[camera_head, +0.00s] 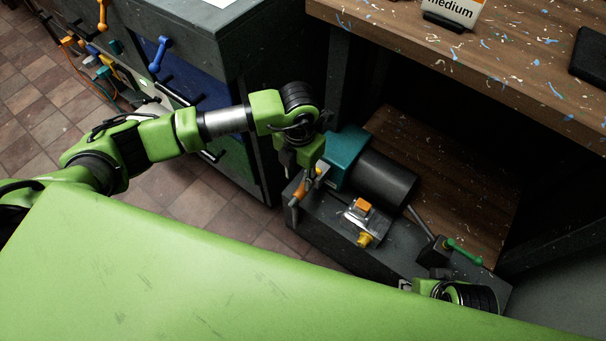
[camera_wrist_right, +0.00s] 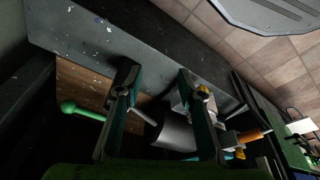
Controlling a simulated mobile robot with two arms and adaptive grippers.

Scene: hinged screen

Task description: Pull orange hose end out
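The orange hose end (camera_head: 299,193) appears as a short orange piece at the left end of the dark machine base, and an orange piece (camera_wrist_right: 250,134) shows at the right in the right wrist view. My left gripper (camera_head: 308,180) points down right at it; its fingers are small and dark, so I cannot tell whether they close on it. My right gripper (camera_wrist_right: 158,82) is open, with nothing visible between its fingers, over the machine. In the head view its fingers are hidden behind my green body.
The machine has a teal and black motor (camera_head: 385,178), a metal block with an orange cap (camera_head: 362,204), a yellow knob (camera_head: 365,239) and a green-handled lever (camera_head: 464,252). A speckled workbench (camera_head: 480,55) overhangs it. A dark cabinet (camera_head: 235,40) stands behind my left arm.

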